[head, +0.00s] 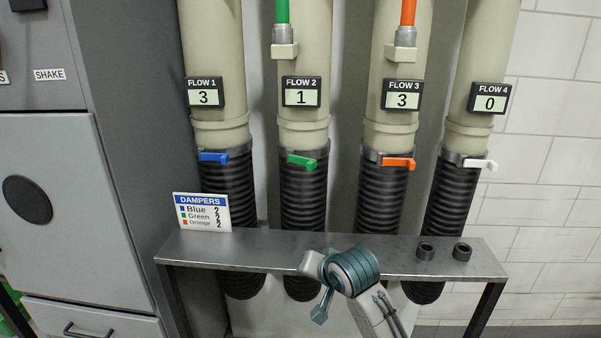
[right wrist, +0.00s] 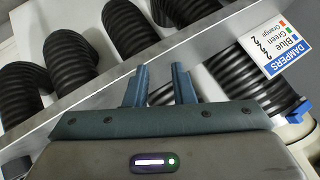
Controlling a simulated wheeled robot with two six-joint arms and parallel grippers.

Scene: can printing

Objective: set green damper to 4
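The green damper lever (head: 301,162) sits on the collar of the second pipe and points right. The FLOW 2 display (head: 301,92) above it reads 1. The dampers sign (head: 202,212) lists Blue 2, Green 2, Orange 2; it also shows in the right wrist view (right wrist: 275,42). My right gripper (right wrist: 158,72) has its two fingers apart with nothing between them. In the head view my right wrist is low in front of the metal shelf, below the green lever and well apart from it. My left gripper is out of view.
Blue (head: 214,157), orange (head: 398,162) and white (head: 481,164) levers sit on the neighbouring pipes. FLOW 1 reads 3, FLOW 3 reads 3, FLOW 4 reads 0.

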